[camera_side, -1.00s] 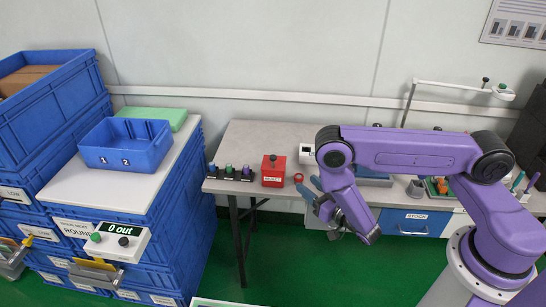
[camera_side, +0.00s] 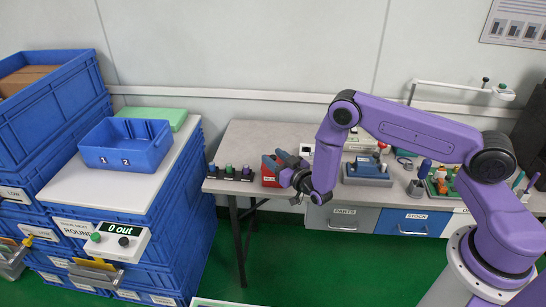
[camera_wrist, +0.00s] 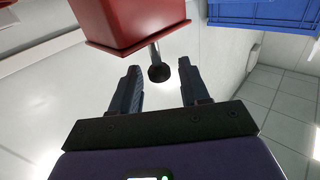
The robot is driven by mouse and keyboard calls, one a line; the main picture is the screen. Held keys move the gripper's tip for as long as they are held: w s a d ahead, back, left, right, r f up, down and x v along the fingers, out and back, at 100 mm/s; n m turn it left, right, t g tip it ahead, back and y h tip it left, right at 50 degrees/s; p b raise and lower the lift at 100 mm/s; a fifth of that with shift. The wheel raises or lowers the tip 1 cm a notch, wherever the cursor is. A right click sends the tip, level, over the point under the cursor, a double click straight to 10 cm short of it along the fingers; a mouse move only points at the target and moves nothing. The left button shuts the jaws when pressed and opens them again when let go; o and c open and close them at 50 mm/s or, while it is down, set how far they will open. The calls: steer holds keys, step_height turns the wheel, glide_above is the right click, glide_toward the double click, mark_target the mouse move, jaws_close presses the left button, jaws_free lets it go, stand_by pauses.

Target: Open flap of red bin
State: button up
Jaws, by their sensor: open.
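The red bin (camera_side: 268,182) sits on the grey table, left of its middle, with a white label on its front. In the side view my gripper (camera_side: 278,163) is at the bin and hides part of it. In the wrist view the bin (camera_wrist: 135,22) is at the top, with a dark round knob (camera_wrist: 159,74) on a thin metal stem. My gripper's fingers (camera_wrist: 159,66) are apart, one on each side of the knob, with gaps showing. The flap looks closed, though I cannot see it fully.
A black rack (camera_side: 231,174) with several coloured-top items stands just left of the bin. A grey-blue device (camera_side: 367,172) and a metal cup (camera_side: 416,188) stand to the right. Drawers (camera_side: 342,218) hang under the table. A blue tray (camera_side: 126,146) is farther left.

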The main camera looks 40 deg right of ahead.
steer(key=shift+w, duration=0.6)
jaws_close()
